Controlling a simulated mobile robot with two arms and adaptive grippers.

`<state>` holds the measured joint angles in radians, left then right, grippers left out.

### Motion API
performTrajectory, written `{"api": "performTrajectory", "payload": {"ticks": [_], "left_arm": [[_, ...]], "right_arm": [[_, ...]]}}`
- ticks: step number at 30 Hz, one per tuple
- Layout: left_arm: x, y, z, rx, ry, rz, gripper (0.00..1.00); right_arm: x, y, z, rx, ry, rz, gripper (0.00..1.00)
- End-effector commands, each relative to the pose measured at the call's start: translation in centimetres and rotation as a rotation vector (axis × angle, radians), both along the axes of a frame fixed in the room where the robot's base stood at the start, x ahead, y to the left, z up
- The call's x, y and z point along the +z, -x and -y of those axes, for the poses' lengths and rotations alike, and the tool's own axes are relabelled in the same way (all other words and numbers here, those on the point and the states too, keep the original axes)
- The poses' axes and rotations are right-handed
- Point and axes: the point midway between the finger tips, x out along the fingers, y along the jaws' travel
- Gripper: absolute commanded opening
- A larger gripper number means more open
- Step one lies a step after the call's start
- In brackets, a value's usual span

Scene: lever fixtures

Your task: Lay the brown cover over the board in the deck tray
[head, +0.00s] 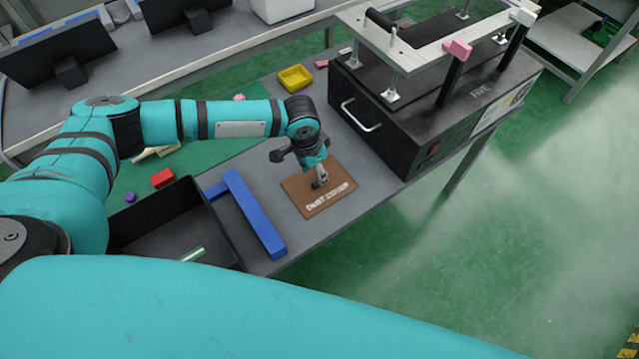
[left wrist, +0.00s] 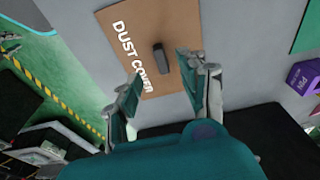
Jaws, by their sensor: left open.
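The brown cover (head: 300,198), lettered DUST COVER, lies flat on the grey table. My left gripper (head: 320,182) points down over it. In the left wrist view the cover (left wrist: 172,22) has a small dark handle (left wrist: 160,58) standing on it. The open fingers of my left gripper (left wrist: 160,66) are on either side of this handle, and I see no grip on it. A black open tray (head: 228,232) stands at the lower left, with a pale green-edged piece (head: 193,254) in it. I cannot tell whether these are the deck tray and board. My right gripper is not in view.
Blue bars (head: 252,213) lie between the tray and the cover. A black machine (head: 395,130) with a handle and raised frame stands behind. A yellow dish (head: 295,78) and red block (head: 162,178) lie nearby. The table's front edge is close to the cover.

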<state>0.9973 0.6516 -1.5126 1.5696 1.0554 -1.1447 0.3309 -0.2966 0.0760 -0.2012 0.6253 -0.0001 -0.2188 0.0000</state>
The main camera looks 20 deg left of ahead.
Motion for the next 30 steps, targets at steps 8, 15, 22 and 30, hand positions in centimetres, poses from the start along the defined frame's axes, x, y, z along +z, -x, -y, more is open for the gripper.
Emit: {"api": "performTrajectory", "payload": {"ticks": [8,15,22,30], "left_arm": [[-2.5,-0.5,0.3,-0.002,-0.002,0.0,0.42],[-5.4,-1.0,0.6,-0.001,-0.002,0.0,0.42],[-5.6,-1.0,0.6,-0.001,0.0,0.0,0.42],[-5.5,-1.0,0.6,-0.001,0.0,0.0,0.11]], "right_arm": [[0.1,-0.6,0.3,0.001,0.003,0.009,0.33],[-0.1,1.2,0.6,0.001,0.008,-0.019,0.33],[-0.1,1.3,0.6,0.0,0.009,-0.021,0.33],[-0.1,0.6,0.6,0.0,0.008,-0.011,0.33]]}}
